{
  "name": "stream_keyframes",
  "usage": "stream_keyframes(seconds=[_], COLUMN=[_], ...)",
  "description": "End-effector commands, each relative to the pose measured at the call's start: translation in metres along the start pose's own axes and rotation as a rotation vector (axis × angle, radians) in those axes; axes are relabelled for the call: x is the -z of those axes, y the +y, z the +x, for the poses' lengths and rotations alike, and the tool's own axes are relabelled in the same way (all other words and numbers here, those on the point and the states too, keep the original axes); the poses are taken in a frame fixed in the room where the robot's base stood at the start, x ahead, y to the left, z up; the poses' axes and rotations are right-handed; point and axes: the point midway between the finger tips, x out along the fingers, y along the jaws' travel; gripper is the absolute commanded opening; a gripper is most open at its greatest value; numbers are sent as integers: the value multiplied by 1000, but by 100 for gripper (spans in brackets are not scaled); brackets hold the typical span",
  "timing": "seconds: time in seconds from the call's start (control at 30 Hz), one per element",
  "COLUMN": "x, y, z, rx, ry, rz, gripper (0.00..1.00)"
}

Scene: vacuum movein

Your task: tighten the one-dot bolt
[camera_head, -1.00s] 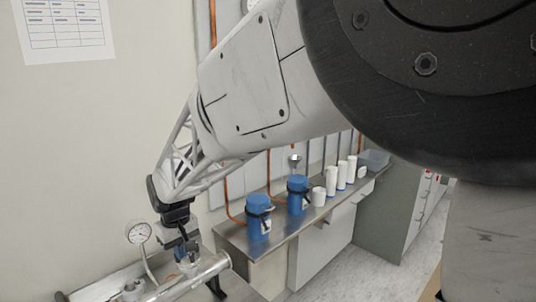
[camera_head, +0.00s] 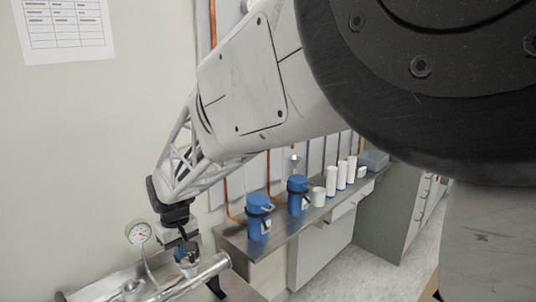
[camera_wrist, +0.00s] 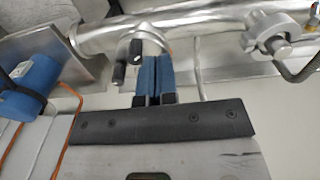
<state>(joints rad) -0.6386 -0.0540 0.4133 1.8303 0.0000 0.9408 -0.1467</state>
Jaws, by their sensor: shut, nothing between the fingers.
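My gripper (camera_wrist: 153,78) has two blue fingers pressed together with nothing between them. Their tips are just below a metal clamp (camera_wrist: 145,36) around the pipe. Two dark knob-like bolt ends (camera_wrist: 137,51) show at the clamp, left of the fingers. I cannot make out any dots on them, so which is the one-dot bolt cannot be told. In the head view my gripper (camera_head: 187,249) points down at the metal pipe (camera_head: 203,270) near the clamp. The fingertips there are small and partly hidden.
A pressure gauge (camera_head: 138,233) stands left of my gripper. Another pipe fitting (camera_wrist: 268,30) with a bent rod is at the right in the wrist view. Blue canisters (camera_head: 258,222) and white cylinders (camera_head: 331,179) stand on the bench at the right.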

Motion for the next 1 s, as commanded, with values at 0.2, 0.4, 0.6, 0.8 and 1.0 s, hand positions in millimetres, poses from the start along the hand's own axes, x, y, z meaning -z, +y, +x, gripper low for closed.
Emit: stream_keyframes(seconds=[0.2,0.4,0.6,0.8,1.0], x=[-6,-6,-5,-5,-6], y=[-2,-5,-8,-9,-9], z=[18,19,19,19,19], rx=[2,3,4,5,5], ry=[-27,-28,-28,-28,-29], rz=[1,0,-1,-1,-1], gripper=[0,0,0,0,0])
